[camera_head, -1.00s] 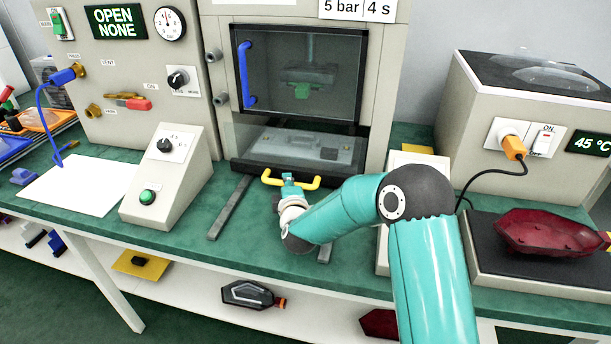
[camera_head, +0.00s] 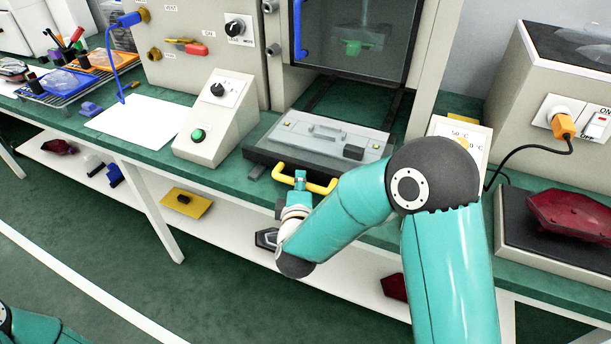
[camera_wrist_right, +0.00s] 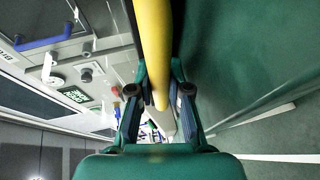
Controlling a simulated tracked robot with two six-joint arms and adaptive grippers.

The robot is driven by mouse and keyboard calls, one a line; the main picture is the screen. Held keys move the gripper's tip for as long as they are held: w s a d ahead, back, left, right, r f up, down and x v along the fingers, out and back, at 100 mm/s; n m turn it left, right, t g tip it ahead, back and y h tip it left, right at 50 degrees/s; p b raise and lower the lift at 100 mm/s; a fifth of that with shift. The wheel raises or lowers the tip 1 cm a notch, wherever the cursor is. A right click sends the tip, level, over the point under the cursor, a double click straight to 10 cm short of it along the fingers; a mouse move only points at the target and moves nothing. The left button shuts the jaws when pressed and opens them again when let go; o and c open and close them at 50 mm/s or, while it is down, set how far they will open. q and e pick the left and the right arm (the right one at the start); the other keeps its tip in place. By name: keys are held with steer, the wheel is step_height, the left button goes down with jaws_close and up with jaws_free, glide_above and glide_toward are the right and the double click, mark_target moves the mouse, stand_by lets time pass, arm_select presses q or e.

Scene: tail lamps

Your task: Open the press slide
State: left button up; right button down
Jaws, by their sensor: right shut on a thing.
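The press slide (camera_head: 300,136) is a flat grey drawer with a metal fixture on top. It stands pulled out of the press opening, over the bench's front part. Its yellow handle (camera_head: 318,187) is at the front edge. My right gripper (camera_head: 300,178) is shut on the handle; in the right wrist view the yellow bar (camera_wrist_right: 152,50) runs between the two fingers (camera_wrist_right: 158,100). The press door (camera_head: 352,38) is a dark clear pane with a blue handle (camera_head: 300,28), above the slide. A teal part of my left arm shows at the bottom left corner; its gripper is out of view.
A sloped control box (camera_head: 215,118) with a green button stands left of the slide. A white sheet (camera_head: 140,119) lies further left. A heater box (camera_head: 560,90) and a dark red lamp part (camera_head: 568,215) on a plate are at right. The floor in front is clear.

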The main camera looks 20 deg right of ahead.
steer(key=shift+s+a+f, duration=0.1)
steer(key=shift+f, duration=0.15)
steer(key=c, duration=1.4)
jaws_free()
steer(key=shift+o, duration=0.2)
steer(key=shift+r, duration=0.15)
steer(key=v, duration=1.1)
steer(key=shift+s, duration=0.4)
steer(key=shift+a, duration=0.1)
